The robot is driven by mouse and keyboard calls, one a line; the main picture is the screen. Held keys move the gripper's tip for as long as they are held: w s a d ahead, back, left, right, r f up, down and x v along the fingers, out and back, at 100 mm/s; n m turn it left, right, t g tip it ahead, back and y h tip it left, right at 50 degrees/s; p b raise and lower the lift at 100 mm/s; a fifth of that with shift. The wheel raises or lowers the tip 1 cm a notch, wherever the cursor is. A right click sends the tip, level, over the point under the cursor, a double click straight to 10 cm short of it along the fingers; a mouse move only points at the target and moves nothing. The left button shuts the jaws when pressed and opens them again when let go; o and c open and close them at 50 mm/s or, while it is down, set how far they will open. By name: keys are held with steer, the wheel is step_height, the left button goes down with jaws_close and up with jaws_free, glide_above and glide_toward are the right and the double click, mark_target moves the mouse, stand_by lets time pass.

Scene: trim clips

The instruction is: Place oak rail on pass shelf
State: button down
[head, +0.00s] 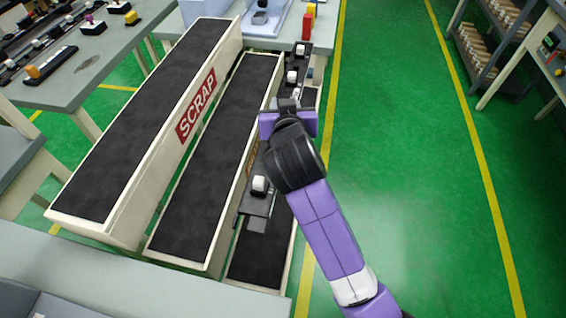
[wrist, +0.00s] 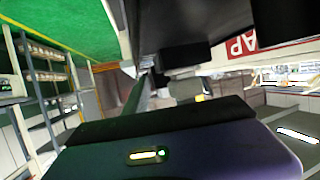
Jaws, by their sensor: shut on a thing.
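A long dark rail with several white clips (head: 258,205) runs lengthwise under my gripper (head: 289,104) in the head view. My gripper is shut on this rail near its middle, and my wrist hides part of it. No wood colour shows, so I cannot confirm that it is the oak rail. The rail is over the narrow right-hand shelf (head: 257,268), alongside the middle shelf; its height above the surface is unclear. A brownish label on the middle shelf's side is mostly hidden. No "pass" lettering is readable. In the wrist view a large dark shape (wrist: 200,22) fills the top.
The tall left shelf (head: 150,207) is marked SCRAP. The dark-lined middle shelf (head: 215,160) lies beside it. A grey table (head: 95,255) is in front, and a bench (head: 130,30) is behind left. Green floor (head: 400,150) on the right is clear up to racks at the far right.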

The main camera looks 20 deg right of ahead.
steer(key=f+b, duration=0.1)
steer(key=f, duration=1.9)
steer(key=shift+a+b, duration=0.2)
steer(key=shift+b, duration=0.2)
steer(key=shift+f, duration=0.1)
steer(key=c, duration=1.5)
jaws_free()
steer(key=shift+f, duration=0.1)
steer(key=o, duration=0.4)
steer(key=shift+o, duration=0.2)
steer(key=shift+r, duration=0.3)
steer(key=v, duration=0.7)
steer(key=shift+s+a, duration=0.1)
steer(key=shift+s, duration=0.15)
